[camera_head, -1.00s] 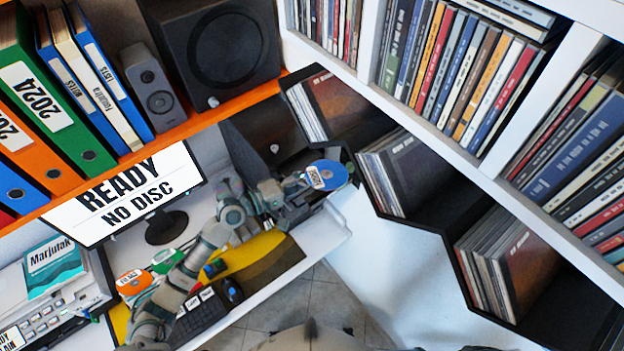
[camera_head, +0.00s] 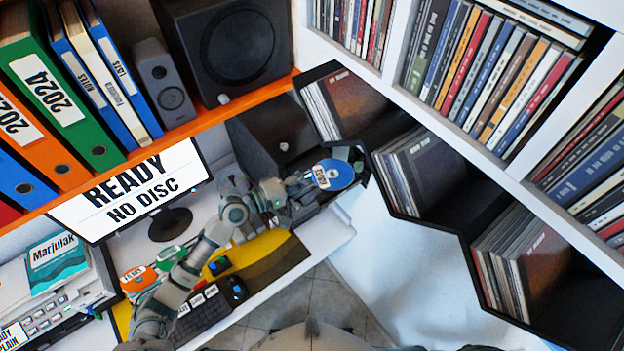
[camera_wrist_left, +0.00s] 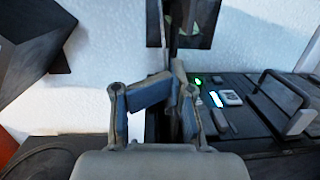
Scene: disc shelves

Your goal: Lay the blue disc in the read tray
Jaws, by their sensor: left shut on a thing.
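The blue disc (camera_head: 340,174) has a white label on its left edge. It is at the end of my left arm, above the right end of the white desk. My left gripper (camera_head: 307,184) is shut on the disc's label side. In the left wrist view the gripper's fingers (camera_wrist_left: 168,95) are close together, and the disc's face does not show. A dark device (camera_wrist_left: 240,100) with a green light and a small lit display lies to the right of the fingers there. I cannot tell whether it has the read tray. My right gripper is not in view.
The monitor (camera_head: 135,190) reads "READY NO DISC". An orange disc (camera_head: 138,280) and a green disc (camera_head: 172,257) are at the desk's left, near the keyboard (camera_head: 203,315). Black hexagonal shelves (camera_head: 405,205) stand right of the blue disc. A black speaker (camera_head: 237,45) is above.

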